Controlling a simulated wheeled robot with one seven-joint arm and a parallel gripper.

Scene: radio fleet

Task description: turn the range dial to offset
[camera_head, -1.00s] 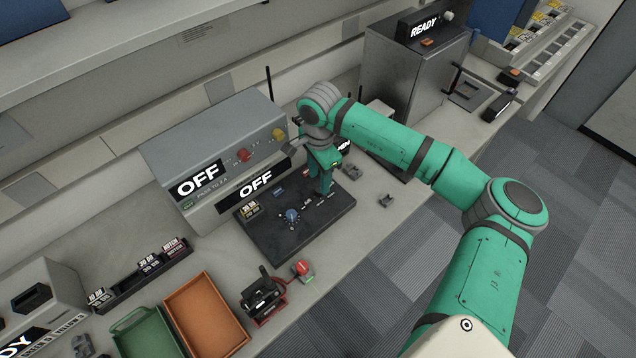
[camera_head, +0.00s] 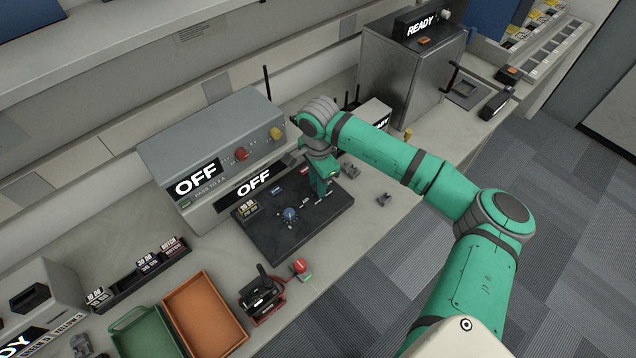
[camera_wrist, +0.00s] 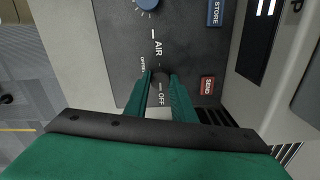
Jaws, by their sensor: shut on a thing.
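A black control panel (camera_head: 262,236) lies on the bench in front of a grey unit. A blue dial (camera_head: 290,214) stands on it and also shows at the top of the wrist view (camera_wrist: 147,3). My gripper (camera_head: 322,194) points down at the panel's right part. In the wrist view my gripper (camera_wrist: 161,82) is shut on a dark dial (camera_wrist: 160,76), which its fingers partly hide. AIR, OFFSET and OFF are printed around this dial, OFFSET at its left. I cannot tell which label it points to.
The grey unit (camera_head: 210,135) behind shows OFF on its displays. Blue STORE (camera_wrist: 215,12) and red SEND (camera_wrist: 207,86) buttons sit right of the dial in the wrist view. An orange tray (camera_head: 203,318) and a red-capped item (camera_head: 301,268) stand in front. Bench right of the panel is mostly clear.

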